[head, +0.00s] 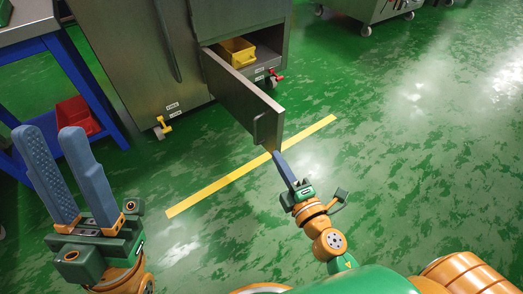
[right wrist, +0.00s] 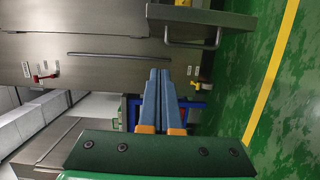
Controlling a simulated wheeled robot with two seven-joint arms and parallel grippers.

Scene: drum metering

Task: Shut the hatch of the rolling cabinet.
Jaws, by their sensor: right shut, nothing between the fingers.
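The grey metal rolling cabinet (head: 130,60) stands at the top of the head view. Its hatch (head: 235,95) is open and swung out toward me, with a bar handle (head: 258,128) near its free edge. In the right wrist view the hatch (right wrist: 200,16) shows at the top, apart from the fingers. My right gripper (head: 277,156) is shut and empty, its tips close by the lower free corner of the hatch; I cannot tell whether they touch. It also shows in the right wrist view (right wrist: 160,72). My left gripper (head: 50,130) is open and empty, far left of the hatch.
A yellow bin (head: 236,52) sits in the open compartment. Casters with a yellow lever (head: 162,127) and a red lever (head: 274,76) stand under the cabinet. A blue-framed bench (head: 75,75) with a red bin (head: 76,115) is at left. Green floor with a yellow line (head: 220,183) is clear at right.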

